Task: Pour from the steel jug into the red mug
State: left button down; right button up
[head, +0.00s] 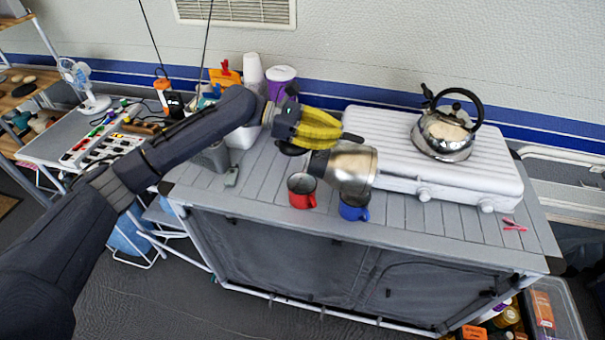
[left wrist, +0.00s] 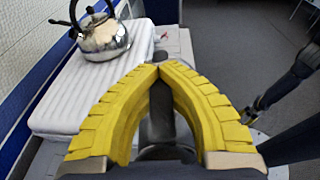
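The steel jug (head: 354,168) is in the head view, held above the counter and tilted well over. Its darker left end is close above and right of the red mug (head: 301,191). My left gripper (head: 336,136) is shut on the jug's black handle, and its yellow fingers meet around it in the left wrist view (left wrist: 158,72). The red mug stands upright on the counter's front edge. No stream of liquid shows, and the jug's inside cannot be made out.
A blue mug (head: 354,207) stands just right of the red mug, below the jug. A white ridged stove (head: 390,125) fills the counter behind, with a steel kettle (head: 446,134) on it. A pink item (head: 514,225) lies at the right. White and purple containers (head: 281,80) stand behind my arm.

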pick_arm(q)
jog(key=shift+d+h, duration=0.3)
jog(key=shift+d, duration=0.05)
dwell(0.8)
jog(key=shift+a+f+h, duration=0.15)
jog(key=shift+a+h, duration=0.15)
jog(key=shift+a, duration=0.05)
dwell(1.1)
